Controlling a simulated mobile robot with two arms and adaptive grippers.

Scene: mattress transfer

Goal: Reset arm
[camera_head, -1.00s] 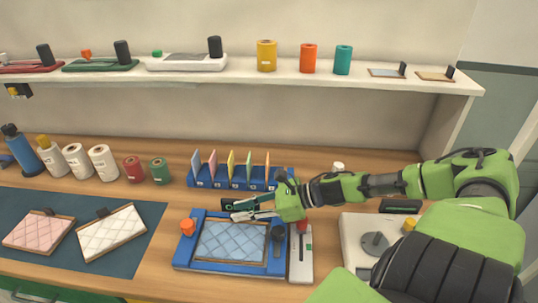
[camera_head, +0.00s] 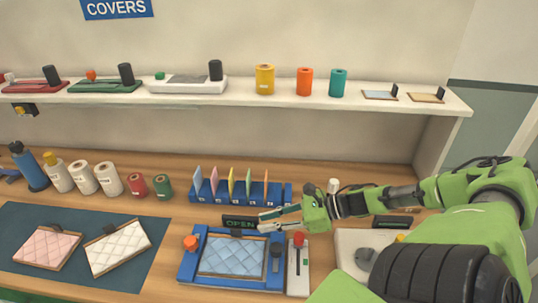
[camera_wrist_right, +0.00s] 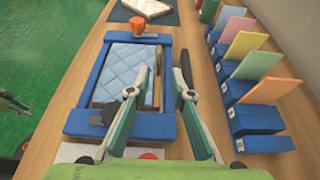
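My right gripper (camera_head: 262,222) is empty. In the right wrist view its two fingers (camera_wrist_right: 158,95) stand apart above the blue frame's edge. In the head view the fingers point left, behind the blue frame (camera_head: 187,262) and beside the black OPEN sign (camera_head: 238,222). A light blue quilted mattress (camera_head: 232,257) lies inside the blue frame; it also shows in the right wrist view (camera_wrist_right: 122,68). My left gripper is not in the head view; a green and dark part at the left edge of the wrist view may be it, too cut off to tell its state.
A blue rack (camera_head: 240,196) with several coloured cards stands behind the frame. Pink (camera_head: 48,247) and white (camera_head: 118,247) quilted pads lie on a dark mat (camera_head: 75,280) at left. A lever unit (camera_head: 299,278) adjoins the frame on the right. The shelf (camera_head: 420,101) hangs above.

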